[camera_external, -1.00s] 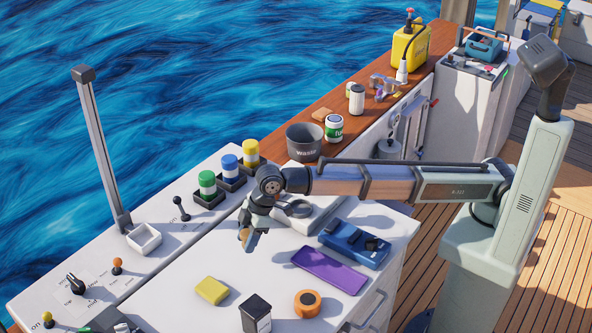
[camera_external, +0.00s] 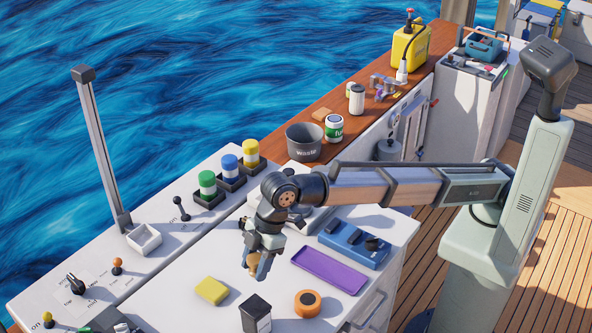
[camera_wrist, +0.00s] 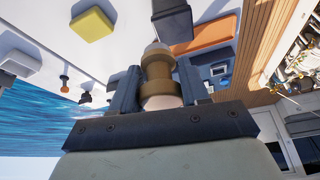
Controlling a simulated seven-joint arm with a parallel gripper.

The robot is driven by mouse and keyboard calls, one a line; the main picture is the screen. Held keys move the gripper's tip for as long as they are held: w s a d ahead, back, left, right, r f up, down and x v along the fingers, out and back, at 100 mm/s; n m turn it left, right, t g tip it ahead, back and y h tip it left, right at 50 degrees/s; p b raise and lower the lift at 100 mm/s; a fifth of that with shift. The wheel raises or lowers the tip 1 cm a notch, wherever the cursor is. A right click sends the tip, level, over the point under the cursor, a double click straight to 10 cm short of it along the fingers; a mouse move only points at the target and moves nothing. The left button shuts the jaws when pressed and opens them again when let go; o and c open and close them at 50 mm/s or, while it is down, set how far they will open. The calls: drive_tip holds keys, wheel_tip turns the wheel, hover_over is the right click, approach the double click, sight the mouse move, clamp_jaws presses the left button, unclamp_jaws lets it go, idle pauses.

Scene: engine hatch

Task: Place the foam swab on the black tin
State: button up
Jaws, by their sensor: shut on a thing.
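My gripper (camera_external: 257,268) is above the white worktop, pointing down, shut on a small brown-and-pale rounded piece that I take to be the foam swab (camera_external: 253,259). In the wrist view the swab (camera_wrist: 157,70) sits between the two fingers (camera_wrist: 157,92), with a brown band around its middle and pale ends. The black tin (camera_external: 256,312), a dark upright box with a pale label, stands at the front edge of the external view, below the gripper in the picture. A dark block in the wrist view, probably the tin (camera_wrist: 172,20), lies beyond the swab, apart from it.
A yellow block (camera_external: 211,290) lies left of the tin and an orange roll (camera_external: 307,303) right of it. A purple tray (camera_external: 329,269) and a blue box (camera_external: 354,244) lie to the right. Levers and a white open box (camera_external: 144,239) are on the left panel.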

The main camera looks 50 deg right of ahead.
drive_tip(key=s+a+r, duration=0.2)
drive_tip(key=a+r, duration=0.1)
drive_tip(key=a, duration=0.1)
drive_tip(key=n, duration=0.2)
approach(249, 310)
drive_tip(key=shift+g, duration=0.3)
drive_tip(key=shift+x, duration=2.6)
drive_tip(key=shift+w+f, duration=0.1)
drive_tip(key=shift+w, duration=0.1)
drive_tip(key=o, duration=1.1)
drive_tip(key=shift+c, duration=0.2)
drive_tip(key=v, duration=1.2)
drive_tip(key=shift+d, duration=0.1)
